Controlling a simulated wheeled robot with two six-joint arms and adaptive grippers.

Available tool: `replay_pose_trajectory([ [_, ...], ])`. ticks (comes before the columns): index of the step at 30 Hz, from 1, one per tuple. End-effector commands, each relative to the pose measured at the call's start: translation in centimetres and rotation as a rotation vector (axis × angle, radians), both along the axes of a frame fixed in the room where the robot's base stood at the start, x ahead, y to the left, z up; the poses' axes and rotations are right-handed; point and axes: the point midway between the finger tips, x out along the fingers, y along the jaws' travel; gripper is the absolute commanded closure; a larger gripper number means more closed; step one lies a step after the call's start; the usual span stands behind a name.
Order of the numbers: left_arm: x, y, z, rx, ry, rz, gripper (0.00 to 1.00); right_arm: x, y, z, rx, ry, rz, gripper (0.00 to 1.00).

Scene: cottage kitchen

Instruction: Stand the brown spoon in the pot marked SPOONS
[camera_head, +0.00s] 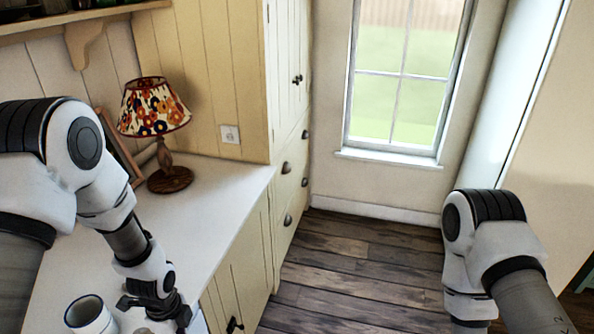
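A white, round, open-topped pot (86,313) with a dark inside stands on the white counter at the bottom left. No marking can be read on it, so I cannot tell whether it is the one marked SPOONS. I see no brown spoon. My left gripper (157,312) points down over the counter, just right of the pot. Its fingertips are cut off or hidden at the bottom edge, so its opening and anything in it are unclear. My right arm comes in at the lower right; its gripper is out of view.
A lamp with a floral shade (154,108) stands at the back of the white counter (215,203), with a wooden frame (118,147) leaning behind it. The counter between lamp and gripper is clear. Cream cupboards (240,265) and wooden floor (360,265) lie right.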

Motion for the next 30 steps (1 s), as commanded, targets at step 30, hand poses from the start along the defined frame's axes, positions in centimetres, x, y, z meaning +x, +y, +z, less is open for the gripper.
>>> replay_pose_trajectory([
  [30,5.3,-6.0,-5.8,0.000,-0.003,1.703,1.00,0.0,0.0,-11.3,0.000,0.000,0.000,0.60],
])
